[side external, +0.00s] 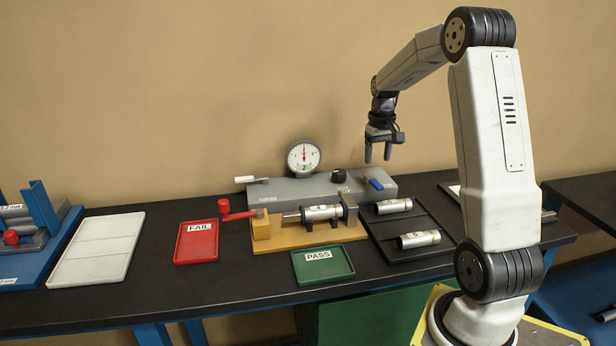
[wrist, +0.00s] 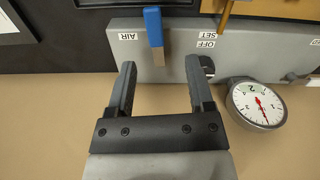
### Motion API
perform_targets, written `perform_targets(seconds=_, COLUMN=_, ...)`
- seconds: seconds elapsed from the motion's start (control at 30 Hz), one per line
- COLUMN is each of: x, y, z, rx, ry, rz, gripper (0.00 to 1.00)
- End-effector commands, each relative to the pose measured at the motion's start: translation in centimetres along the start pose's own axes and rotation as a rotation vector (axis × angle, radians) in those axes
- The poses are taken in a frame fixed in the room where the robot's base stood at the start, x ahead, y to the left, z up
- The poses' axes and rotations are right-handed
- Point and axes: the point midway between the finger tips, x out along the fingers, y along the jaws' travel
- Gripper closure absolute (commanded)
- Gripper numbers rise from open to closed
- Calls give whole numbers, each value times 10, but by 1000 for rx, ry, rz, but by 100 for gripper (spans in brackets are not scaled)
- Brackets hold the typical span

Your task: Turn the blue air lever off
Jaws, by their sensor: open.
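The blue air lever (side external: 376,184) is at the right end of the grey panel (side external: 290,191). In the wrist view the lever (wrist: 153,28) has a blue grip and a bare metal lower part, beside an upside-down AIR label (wrist: 128,36). The grip points to the top of that picture, past the panel's edge. My gripper (side external: 377,153) is above the panel with its fingers down, apart from the lever. In the wrist view my gripper (wrist: 160,68) is open and empty, and the lever shows beyond the gap between the fingers.
A dark knob (side external: 338,176) and a dial gauge (side external: 304,157) stand left of the lever. In front are a yellow fixture (side external: 275,235) holding a cylinder, a black tray (side external: 415,245) with two cylinders, a red FAIL tray (side external: 197,250) and a green PASS tray (side external: 323,272).

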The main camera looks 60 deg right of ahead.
Motion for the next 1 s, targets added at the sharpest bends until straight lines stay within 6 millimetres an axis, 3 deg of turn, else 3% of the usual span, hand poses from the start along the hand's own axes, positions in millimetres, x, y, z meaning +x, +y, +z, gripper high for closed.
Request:
perform_targets(seconds=0.1, x=-2, y=8, z=-2, rx=14, ry=-4, rz=-1, gripper=32)
perform_targets(seconds=0.47, x=7, y=8, z=-1, rx=13, ry=-6, rz=-1, gripper=32)
perform_targets(seconds=1.0, x=66, y=8, z=-1, rx=12, ry=-6, rz=-1, gripper=32)
